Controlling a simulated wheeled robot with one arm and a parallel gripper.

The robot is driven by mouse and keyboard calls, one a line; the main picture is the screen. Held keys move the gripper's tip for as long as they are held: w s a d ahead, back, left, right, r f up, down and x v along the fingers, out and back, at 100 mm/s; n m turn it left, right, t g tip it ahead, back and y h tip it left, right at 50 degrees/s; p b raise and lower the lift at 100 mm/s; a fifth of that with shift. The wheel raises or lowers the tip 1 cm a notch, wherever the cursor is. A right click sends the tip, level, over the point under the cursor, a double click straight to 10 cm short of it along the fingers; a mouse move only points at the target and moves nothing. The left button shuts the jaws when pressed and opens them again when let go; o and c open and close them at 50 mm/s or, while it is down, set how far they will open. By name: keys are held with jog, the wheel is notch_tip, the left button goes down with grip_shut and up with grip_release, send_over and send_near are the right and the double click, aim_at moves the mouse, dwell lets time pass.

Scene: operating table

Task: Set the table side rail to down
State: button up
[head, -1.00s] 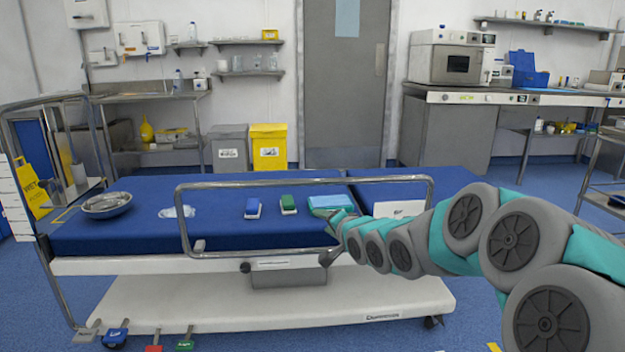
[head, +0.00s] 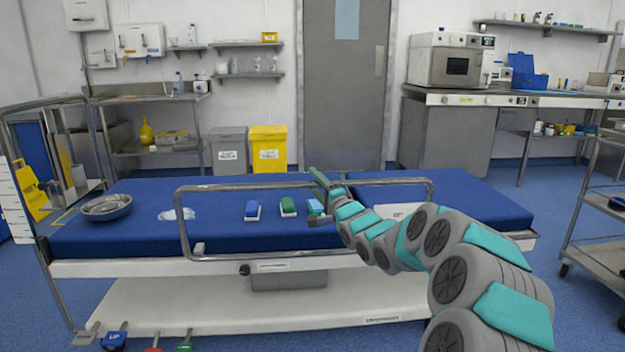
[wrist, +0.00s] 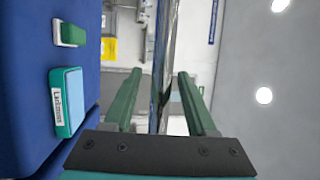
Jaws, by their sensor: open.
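The table side rail (head: 250,187) is a chrome loop standing upright along the near side of the blue operating table (head: 400,228). Its top bar runs above the mattress. My gripper (head: 315,178) is at the rail's top bar, right of its middle. In the wrist view my gripper (wrist: 160,92) is open, with a green finger on each side of the chrome rail bar (wrist: 166,60). The bar passes between the fingers, with gaps visible. A dark knob (head: 245,269) sits on the table's side below the rail. My arm hides part of the rail's right end.
On the mattress lie a steel bowl (head: 106,207), a blue-and-white item (head: 253,211), a green-and-white item (head: 288,207) and a light-blue box, which shows in the wrist view (wrist: 68,102). Coloured foot pedals (head: 115,336) are at the lower left. A trolley (head: 600,215) stands at right.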

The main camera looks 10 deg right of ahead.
jog(key=shift+x, duration=0.9)
grip_shut()
dwell(0.9)
